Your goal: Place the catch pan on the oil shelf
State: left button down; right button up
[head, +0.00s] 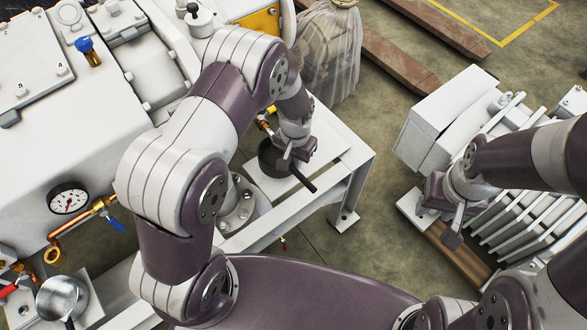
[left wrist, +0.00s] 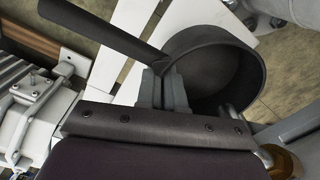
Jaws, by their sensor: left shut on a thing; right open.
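The catch pan (head: 273,160) is a dark round pan with a long straight handle. In the head view my left gripper (head: 290,158) is shut on it, over a white steel frame shelf (head: 335,148) beside the machine. In the left wrist view the pan (left wrist: 232,72) shows its open bowl to the right, its handle pointing to the upper left, and the gripper fingers (left wrist: 163,88) closed on its rim near the handle. I cannot tell whether the pan touches the shelf. My right gripper (head: 448,222) is open and empty near the ribbed grey unit at the right.
The large white machine (head: 90,100) with a pressure gauge (head: 68,200) fills the left. A metal ladle-like cup (head: 62,297) is at the lower left. The finned unit (head: 500,130) stands at the right. A plastic-wrapped object (head: 328,55) stands behind the shelf. Bare floor lies between shelf and finned unit.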

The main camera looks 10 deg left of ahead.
aim_at(294, 169)
pick_arm(q)
notch_tip(294, 169, down, 4)
jog(key=shift+f+b, duration=0.1)
jog(key=shift+b, duration=0.6)
jog(key=shift+f, duration=0.1)
jog(key=c, duration=1.3)
grip_release()
jog(key=shift+o, duration=0.2)
notch_tip(294, 169, up, 14)
jog(key=p, duration=0.4)
jog(key=s+a+r+n, duration=0.1)
jog(key=s+a+r, duration=0.2)
jog(key=s, duration=0.4)
jog(key=s+a+r+n+t, duration=0.1)
jog(key=s+a+r, duration=0.2)
jog(key=s+r, duration=0.3)
jog(key=shift+s+r+n, duration=0.25)
jog(key=shift+s+n, duration=0.15)
jog(key=shift+s, duration=0.05)
